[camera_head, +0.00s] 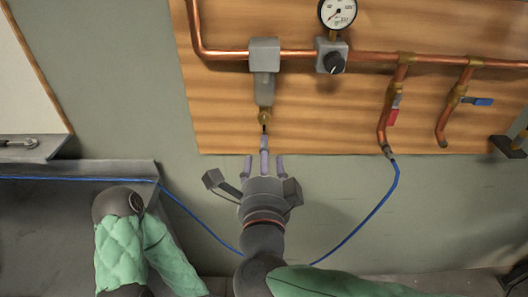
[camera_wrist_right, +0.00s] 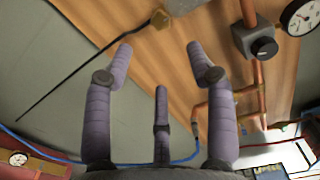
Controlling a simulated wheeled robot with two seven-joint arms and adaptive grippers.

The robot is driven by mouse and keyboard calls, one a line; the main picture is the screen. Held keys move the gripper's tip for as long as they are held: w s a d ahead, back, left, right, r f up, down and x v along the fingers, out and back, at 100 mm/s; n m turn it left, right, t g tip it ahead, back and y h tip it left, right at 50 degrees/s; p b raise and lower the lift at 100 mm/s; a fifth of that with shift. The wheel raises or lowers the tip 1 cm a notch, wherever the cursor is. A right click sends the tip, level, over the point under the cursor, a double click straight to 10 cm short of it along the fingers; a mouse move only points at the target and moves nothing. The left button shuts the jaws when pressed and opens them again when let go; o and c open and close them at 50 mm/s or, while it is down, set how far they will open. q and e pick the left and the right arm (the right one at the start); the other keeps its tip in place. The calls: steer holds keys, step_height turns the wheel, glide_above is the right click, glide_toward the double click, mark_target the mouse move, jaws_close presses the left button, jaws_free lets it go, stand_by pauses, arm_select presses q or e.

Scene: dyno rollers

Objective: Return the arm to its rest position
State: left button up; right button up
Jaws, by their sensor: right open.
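My right gripper (camera_head: 264,160) is in the middle of the head view, in front of the wall below the wooden board. In the right wrist view its purple fingers (camera_wrist_right: 160,65) stand apart with nothing between them. Above it, a grey unit (camera_head: 264,90) hangs from the copper pipe and ends in a brass fitting (camera_head: 264,117). The brass fitting shows at the top of the wrist view (camera_wrist_right: 160,18), beyond the fingertips. A thin dark rod (camera_wrist_right: 70,83) runs down-left from near it. My left arm is at the lower left of the head view; its gripper is out of frame.
A blue hose (camera_head: 360,222) hangs from the red-handled valve (camera_head: 393,113) and passes behind my right wrist to the left ledge (camera_head: 80,168). The board (camera_head: 225,120) also carries a gauge (camera_head: 338,12), a black knob (camera_head: 334,62) and a blue-handled valve (camera_head: 477,101).

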stand_by(0.4)
steer(key=w+d+f+n+g+p, duration=0.1)
steer(key=w+f+n+g, duration=0.2)
steer(key=f, duration=0.4)
steer(key=w+f+n+y+p, duration=0.1)
steer(key=w+f+n, duration=0.2)
steer(key=w+f, duration=0.35)
steer(key=w+d+f+n+g+p, duration=0.1)
steer(key=w+f+n+g, duration=0.15)
steer(key=f, duration=0.55)
steer(key=s+d+f+n+g+y+p, duration=0.1)
steer(key=s+d+f+n+g, duration=0.1)
steer(key=f, duration=0.7)
steer(key=s+d+f+n+g+p, duration=0.1)
steer(key=s+d+f+n+g, duration=0.1)
steer(key=f, duration=0.6)
steer(key=s+d+f+n+g+y+p, duration=0.2)
steer(key=s+f+g, duration=0.6)
steer(key=s+f, duration=0.8)
steer(key=s+d+n, duration=0.1)
steer(key=s+d, duration=0.1)
steer(key=s, duration=0.2)
steer(key=shift+f, duration=0.3)
